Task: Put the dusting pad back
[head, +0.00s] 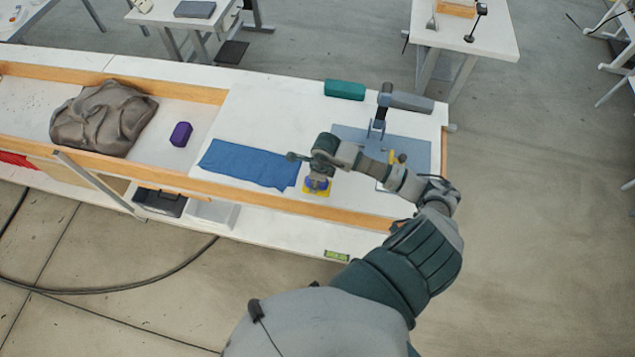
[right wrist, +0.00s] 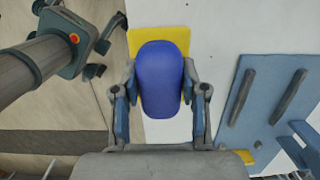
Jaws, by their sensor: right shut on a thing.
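My right gripper (head: 316,178) is low over the front of the white bench. It is shut on a rounded blue-purple pad (right wrist: 161,80), which shows between its fingers in the right wrist view (right wrist: 161,92). A yellow square (right wrist: 140,40) shows below and beside the pad, also in the head view (head: 317,191). I cannot tell whether the pad touches it or is lifted. A grey and teal jointed part (right wrist: 80,50) at the upper left of the wrist view looks like my left arm's end; its finger state is unclear.
A blue cloth (head: 248,163) lies left of the right gripper. A purple block (head: 180,134) and a brown crumpled bag (head: 100,118) are farther left. A wooden rail (head: 255,199) runs along the front.

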